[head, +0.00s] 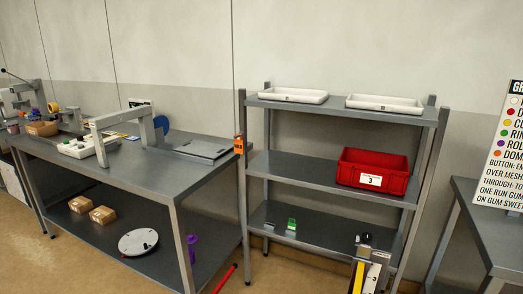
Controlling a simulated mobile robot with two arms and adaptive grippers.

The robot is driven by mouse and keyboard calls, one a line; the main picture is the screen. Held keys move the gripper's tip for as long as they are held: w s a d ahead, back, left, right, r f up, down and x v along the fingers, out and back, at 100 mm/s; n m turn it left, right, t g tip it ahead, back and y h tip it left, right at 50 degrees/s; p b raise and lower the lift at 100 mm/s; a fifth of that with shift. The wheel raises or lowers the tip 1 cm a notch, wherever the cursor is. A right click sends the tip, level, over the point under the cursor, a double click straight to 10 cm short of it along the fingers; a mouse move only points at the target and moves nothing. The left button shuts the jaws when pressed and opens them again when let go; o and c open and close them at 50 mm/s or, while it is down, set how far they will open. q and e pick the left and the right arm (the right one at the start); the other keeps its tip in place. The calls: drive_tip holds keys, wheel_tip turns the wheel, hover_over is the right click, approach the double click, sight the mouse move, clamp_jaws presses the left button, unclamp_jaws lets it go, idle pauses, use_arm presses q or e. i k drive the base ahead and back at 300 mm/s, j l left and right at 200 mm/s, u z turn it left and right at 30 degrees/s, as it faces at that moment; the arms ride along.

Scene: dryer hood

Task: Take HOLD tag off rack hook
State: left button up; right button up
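The orange HOLD tag (239,144) hangs at the left front post of the grey metal rack (310,170), a little above the middle shelf. Its hook is too small to make out. Dark marks on the tag are too small to read. Neither of my grippers shows in the head view, and nothing is touching the tag.
A workbench (150,165) with a grey plate (203,148) stands just left of the tag. The rack holds white trays (293,95) and a red bin (372,172). A yellow and white upright object (370,270) stands in front of the rack. A red rod (226,278) is low near the bench.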

sight(238, 145)
drive_tip(key=i+j+z, duration=0.1)
drive_tip(key=i+j, duration=0.55)
drive_tip(key=j, duration=0.25)
drive_tip(key=l+z, duration=0.05)
